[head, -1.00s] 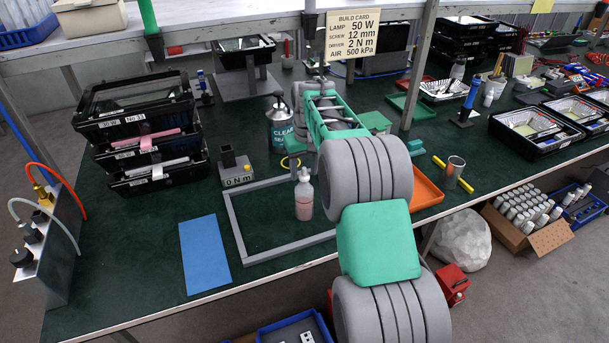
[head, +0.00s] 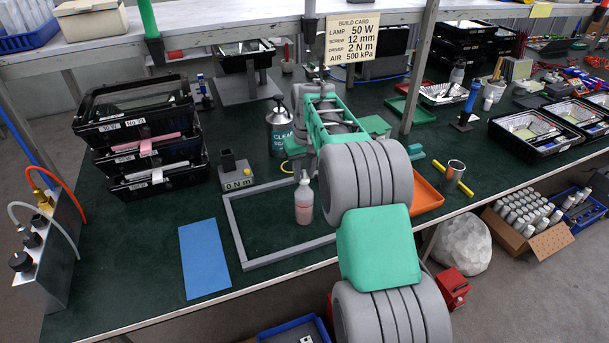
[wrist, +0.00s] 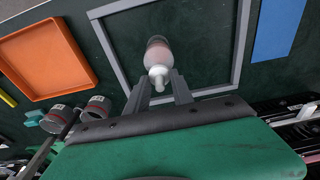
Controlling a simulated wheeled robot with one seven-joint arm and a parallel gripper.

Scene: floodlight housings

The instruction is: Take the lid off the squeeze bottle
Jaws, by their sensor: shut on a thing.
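The squeeze bottle (head: 304,208) has a clear body with pink liquid and stands upright inside the grey frame on the bench. Its white lid (head: 304,181) with a narrow nozzle is on top, with no gap visible between lid and body. The wrist view shows the pink bottle body (wrist: 157,52) and the white lid (wrist: 158,72) between the fingertips. My gripper (wrist: 161,77) is shut on the lid, one grey finger on each side. In the head view my arm hides most of the gripper.
The grey frame (head: 240,232) surrounds the bottle on the green bench. A blue mat (head: 204,258) lies to the left. A metal can (head: 282,132) and a small box labelled N m (head: 236,173) stand behind. An orange tray (head: 427,196) is to the right.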

